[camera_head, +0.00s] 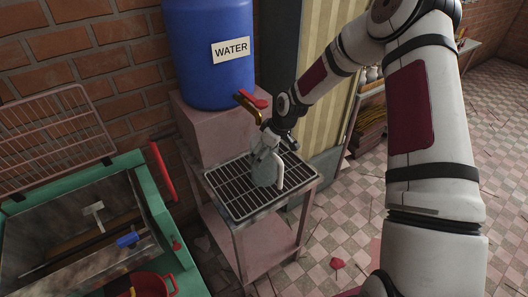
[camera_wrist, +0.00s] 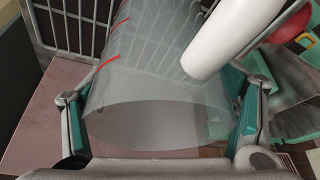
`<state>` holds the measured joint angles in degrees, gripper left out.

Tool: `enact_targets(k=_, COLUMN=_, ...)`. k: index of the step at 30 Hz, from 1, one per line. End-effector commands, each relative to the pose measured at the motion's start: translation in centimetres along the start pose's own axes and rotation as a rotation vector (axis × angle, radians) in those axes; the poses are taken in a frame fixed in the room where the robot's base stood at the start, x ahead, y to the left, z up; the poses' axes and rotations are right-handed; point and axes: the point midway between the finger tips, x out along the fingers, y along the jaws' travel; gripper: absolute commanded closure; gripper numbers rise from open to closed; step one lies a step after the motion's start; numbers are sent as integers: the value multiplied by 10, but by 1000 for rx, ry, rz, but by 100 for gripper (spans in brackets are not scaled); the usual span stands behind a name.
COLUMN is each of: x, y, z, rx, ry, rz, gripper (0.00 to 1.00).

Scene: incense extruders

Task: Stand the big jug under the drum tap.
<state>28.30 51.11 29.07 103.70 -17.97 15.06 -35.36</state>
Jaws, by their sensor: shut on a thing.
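The big jug (camera_head: 264,172) is a clear, greyish jug with a white handle and red marks on its side. It is at the grille-topped stand in front of the drum; I cannot tell if its base touches the grille (camera_head: 226,181). My gripper (camera_head: 267,148) is shut on the jug, and in the wrist view its two fingers (camera_wrist: 160,118) press on either side of the clear body (camera_wrist: 140,85). The white handle (camera_wrist: 232,36) points away to the right there. The brass drum tap (camera_head: 247,107) with a red lever juts out just behind and above the gripper.
The blue water drum (camera_head: 208,65) stands on a pinkish block (camera_head: 205,130) against the brick wall. A green-rimmed trough (camera_head: 150,190) with tools and a red pot (camera_head: 150,284) lies to the left. Tiled floor is open to the right.

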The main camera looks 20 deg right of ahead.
Motion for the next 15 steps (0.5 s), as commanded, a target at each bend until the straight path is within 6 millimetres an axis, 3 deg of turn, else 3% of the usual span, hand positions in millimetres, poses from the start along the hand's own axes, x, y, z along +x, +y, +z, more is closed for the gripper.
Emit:
enact_targets(k=5, x=3, y=0, z=1, rx=0, ry=0, rz=0, gripper=68)
enact_targets(k=6, x=3, y=0, z=1, rx=0, ry=0, rz=0, gripper=13)
enact_targets(k=7, x=3, y=0, z=1, rx=0, ry=0, rz=0, gripper=6)
enact_targets(k=8, x=2, y=0, z=1, rx=0, ry=0, rz=0, gripper=2)
enact_targets(k=15, x=2, y=0, z=1, rx=1, ry=0, rz=0, gripper=2)
